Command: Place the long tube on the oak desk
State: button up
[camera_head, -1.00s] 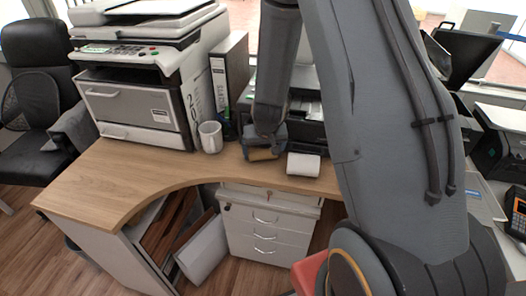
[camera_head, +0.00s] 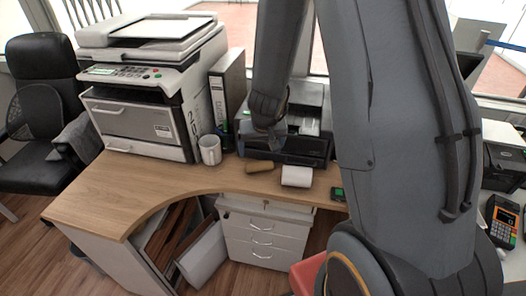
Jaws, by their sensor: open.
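A tan, rounded tube-like piece (camera_head: 259,167) lies on its side on the oak desk (camera_head: 120,190), close to the desk's inner front edge. It is the only likely long tube I see; its full length is hard to judge from here. My gripper (camera_head: 274,142) is above and just behind it, pointing down, in front of the black printer. The gripper is open and appears apart from the tan piece, with nothing visible in it. The fingers are small and dark against the printer, so their detail is unclear.
A white roll (camera_head: 296,176) lies just right of the tan piece. The black printer (camera_head: 300,135) is behind. The desk's left wing is clear.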

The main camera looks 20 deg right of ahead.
jog(key=s+a+r+n+g, duration=0.1)
jog(key=s+a+r, duration=0.1)
jog(key=s+r, duration=0.4)
jog(key=s+a+r+n+g, duration=0.1)
jog(key=s+r, duration=0.4)
jog(key=s, duration=0.6)
jog(key=shift+s+a+r+g+y, duration=0.3)
jog(key=shift+s+a+r+y, duration=0.1)
jog(key=shift+a, duration=0.3)
notch_tip(320, 180, down, 3)
jog(key=shift+r+b, duration=0.1)
jog(key=shift+b, duration=1.1)
